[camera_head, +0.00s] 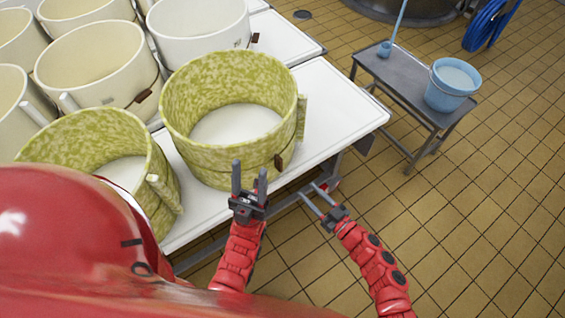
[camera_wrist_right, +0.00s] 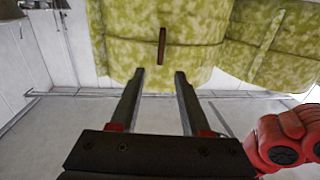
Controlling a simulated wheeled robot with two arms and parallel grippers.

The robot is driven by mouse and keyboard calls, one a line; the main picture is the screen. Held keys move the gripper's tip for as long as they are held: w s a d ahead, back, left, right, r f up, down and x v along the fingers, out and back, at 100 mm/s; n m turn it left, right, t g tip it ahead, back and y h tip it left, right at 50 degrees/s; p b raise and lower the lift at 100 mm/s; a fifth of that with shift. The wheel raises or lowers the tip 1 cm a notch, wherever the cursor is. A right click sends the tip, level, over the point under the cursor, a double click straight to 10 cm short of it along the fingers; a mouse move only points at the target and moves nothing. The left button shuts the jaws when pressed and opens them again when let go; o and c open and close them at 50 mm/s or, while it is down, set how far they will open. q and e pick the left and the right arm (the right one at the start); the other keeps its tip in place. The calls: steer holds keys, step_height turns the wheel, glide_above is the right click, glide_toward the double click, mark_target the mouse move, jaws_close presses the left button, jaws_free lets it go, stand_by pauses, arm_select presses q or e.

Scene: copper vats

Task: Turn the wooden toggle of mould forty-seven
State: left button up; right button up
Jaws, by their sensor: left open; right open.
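A green mottled round mould (camera_head: 178,110) stands near the table's front edge, with white content inside. A small brown toggle (camera_head: 278,162) sits on its outer wall, facing my right gripper. No number is readable on this mould. My right gripper (camera_head: 308,190) is open and empty, below and apart from the toggle. In the right wrist view the toggle (camera_wrist_right: 162,45) stands roughly upright on the green wall, beyond the gap between the open fingertips (camera_wrist_right: 160,72). My left gripper (camera_head: 249,168) is open and empty, pointing up in front of the same mould.
A second green mould (camera_head: 95,135) stands to the left, and several cream moulds (camera_head: 105,65) stand behind. The white table (camera_head: 335,105) is bare right of the mould. A grey bench (camera_head: 400,75) carries a blue bucket (camera_head: 452,84). Tiled floor is free at right.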

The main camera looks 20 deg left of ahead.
mark_target(282, 165)
steer(key=x, duration=1.3)
steer(key=shift+w+a+r, duration=0.1)
steer(key=shift+a, duration=0.2)
jaws_close()
